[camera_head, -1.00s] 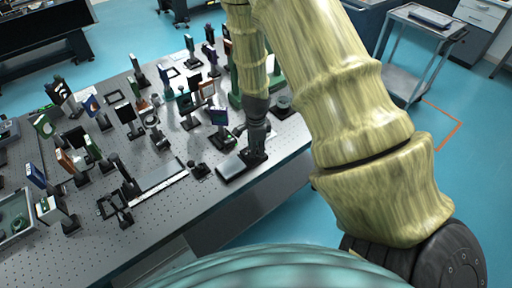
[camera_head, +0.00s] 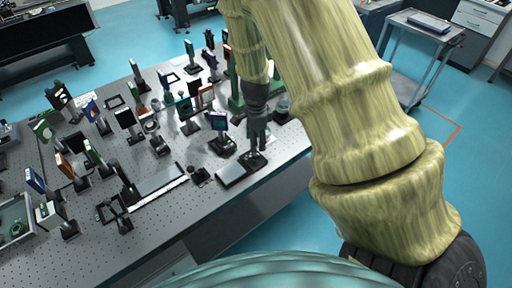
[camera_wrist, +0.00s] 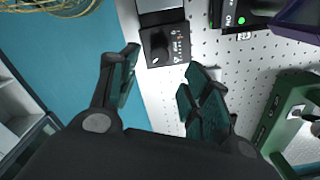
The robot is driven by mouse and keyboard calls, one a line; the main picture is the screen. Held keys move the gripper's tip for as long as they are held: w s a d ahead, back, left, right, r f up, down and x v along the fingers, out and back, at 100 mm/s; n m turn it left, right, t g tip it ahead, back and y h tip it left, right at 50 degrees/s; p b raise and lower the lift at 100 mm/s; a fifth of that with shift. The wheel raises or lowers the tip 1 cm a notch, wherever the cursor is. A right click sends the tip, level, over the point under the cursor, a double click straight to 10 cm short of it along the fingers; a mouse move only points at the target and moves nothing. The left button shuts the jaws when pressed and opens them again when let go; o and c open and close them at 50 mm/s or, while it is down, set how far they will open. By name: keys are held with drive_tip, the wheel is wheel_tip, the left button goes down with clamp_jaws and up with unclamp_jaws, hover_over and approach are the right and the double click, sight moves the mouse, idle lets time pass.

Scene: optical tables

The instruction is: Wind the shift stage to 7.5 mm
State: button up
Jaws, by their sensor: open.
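A small black box with a round dark knob (camera_wrist: 157,47) and light and red markings sits in the upper middle of the wrist view, joined to or beside a grey plate (camera_wrist: 160,6). In the head view the box (camera_head: 255,160) stands near the table's front edge, with the flat plate (camera_head: 231,173) to its left. This looks like the shift stage; its reading is too small to tell. My gripper (camera_wrist: 163,62) is open and empty, its fingers on either side of the knob in the picture. In the head view my gripper (camera_head: 257,135) hangs just above the box; contact cannot be told.
Many optic mounts, such as a dark-framed one (camera_head: 219,122), crowd the perforated table (camera_head: 215,215) to the left. A long plate with a white scale (camera_head: 158,182) lies further left. A green device (camera_wrist: 290,110) stands right of my fingers. Blue floor lies beyond the front edge.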

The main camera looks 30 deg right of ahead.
drive_tip(key=shift+r, duration=2.4)
drive_tip(key=s+a+f+n+h, duration=0.1)
drive_tip(key=s+a+f+n, duration=0.2)
drive_tip(key=s+f+n, duration=0.65)
drive_tip(key=s+a+f+n+h, duration=0.1)
drive_tip(key=s+a+f+n, duration=0.45)
drive_tip(key=s+f, duration=0.7)
drive_tip(key=s+a+f+n+y, duration=0.2)
drive_tip(key=s+a+f+n, duration=0.3)
drive_tip(key=s+a+n, duration=0.15)
wheel_tip(320, 180, down, 9)
drive_tip(key=d+b, duration=0.1)
drive_tip(key=b, duration=0.7)
drive_tip(key=shift+s+r+b, duration=0.2)
drive_tip(key=shift+s+b, duration=0.05)
drive_tip(key=shift+b, duration=0.15)
drive_tip(key=shift+d, duration=0.1)
